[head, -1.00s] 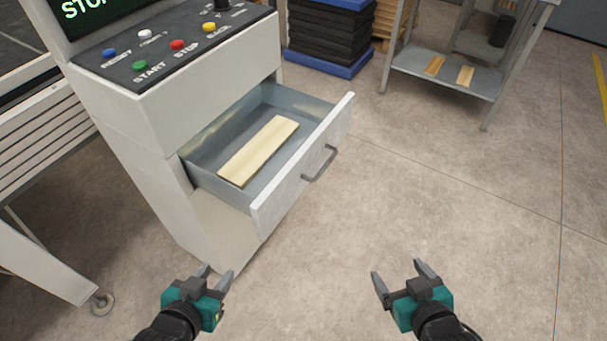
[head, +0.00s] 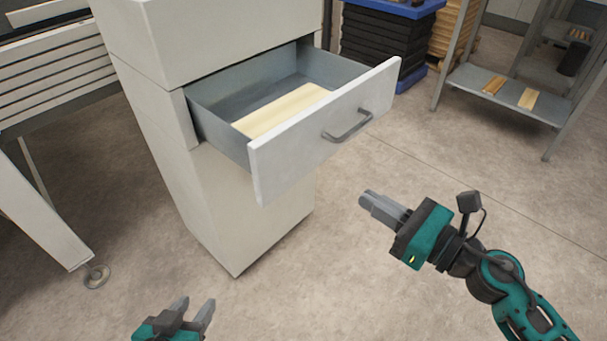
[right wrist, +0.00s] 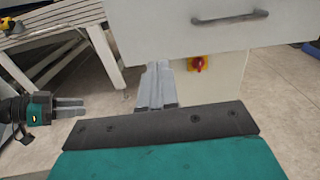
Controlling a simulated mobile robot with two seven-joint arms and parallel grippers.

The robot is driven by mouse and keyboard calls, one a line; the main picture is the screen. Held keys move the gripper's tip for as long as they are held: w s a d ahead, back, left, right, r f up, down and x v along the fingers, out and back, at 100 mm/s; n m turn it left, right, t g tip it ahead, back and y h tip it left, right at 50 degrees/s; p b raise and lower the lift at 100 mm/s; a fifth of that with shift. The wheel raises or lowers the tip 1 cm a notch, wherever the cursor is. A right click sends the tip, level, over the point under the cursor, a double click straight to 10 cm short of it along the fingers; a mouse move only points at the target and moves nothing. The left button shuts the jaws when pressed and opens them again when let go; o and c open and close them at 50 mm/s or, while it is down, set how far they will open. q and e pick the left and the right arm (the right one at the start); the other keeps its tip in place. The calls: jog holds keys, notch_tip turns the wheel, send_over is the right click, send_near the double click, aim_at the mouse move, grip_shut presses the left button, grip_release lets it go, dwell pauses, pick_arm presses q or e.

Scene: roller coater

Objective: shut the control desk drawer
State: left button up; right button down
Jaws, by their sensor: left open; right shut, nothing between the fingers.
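The control desk (head: 215,215) is a white cabinet on the left in the head view. Its drawer (head: 325,130) stands pulled out, with a grey handle (head: 348,125) on its white front and a pale wooden board (head: 283,110) inside. My right gripper (head: 370,202) is shut and empty, in front of and below the drawer front, apart from it. In the right wrist view the drawer front (right wrist: 190,30) and its handle (right wrist: 229,18) show above my right gripper's fingers (right wrist: 155,85). My left gripper (head: 197,305) is open and empty, low at the bottom edge of the head view.
A grey shelf unit (head: 505,95) with small boards stands at the back right. A stack of black and blue crates (head: 385,45) is behind the drawer. A slatted metal frame (head: 55,70) is on the left. A red and yellow switch (right wrist: 197,64) is below the drawer. Floor at right is clear.

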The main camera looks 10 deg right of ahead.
aim_at(299, 157)
jog(key=p+x, duration=0.2)
jog(key=x, duration=1)
jog(key=shift+w+a+r, duration=0.1)
jog(key=shift+w+a, duration=0.1)
jog(key=shift+w, duration=0.05)
pick_arm(q)
jog(key=shift+s+a+r, duration=0.15)
jog(key=shift+a+r, duration=0.1)
jog(key=shift+r, duration=0.45)
pick_arm(e)
jog(key=shift+w+a, duration=0.3)
jog(key=shift+w, duration=0.1)
